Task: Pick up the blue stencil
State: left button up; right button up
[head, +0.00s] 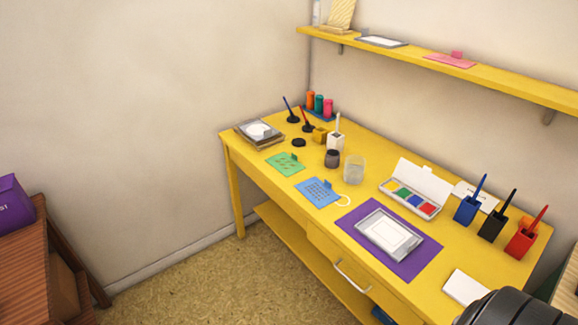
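The blue stencil (316,193) lies flat on the yellow desk (258,166), near its front edge. It is a blue sheet with rows of small cut-outs and a raised tab at its back edge. A pale ring lies at its right corner. Nothing covers the stencil and no gripper is near it. Neither of my grippers shows in the head view. A dark rounded part at the bottom right corner looks like part of my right arm.
A green stencil (285,163) lies left of the blue one. A purple mat (408,267) with a framed pad lies to its right. A clear jar (355,169) and a dark pot (332,158) stand behind. The drawer handle (352,276) sticks out in front.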

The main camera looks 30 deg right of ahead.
aim_at(319, 193)
jog(key=i, duration=2.2)
jog(key=i+z, duration=0.2)
jog(key=z, duration=0.2)
jog(key=i+j+z, duration=0.1)
jog(key=z, duration=0.3)
jog(key=i+j+z, duration=0.15)
jog(key=z, duration=0.25)
jog(key=i+j+z, duration=0.15)
jog(key=z, duration=0.25)
jog(key=i+j, duration=0.05)
jog(key=i, duration=0.05)
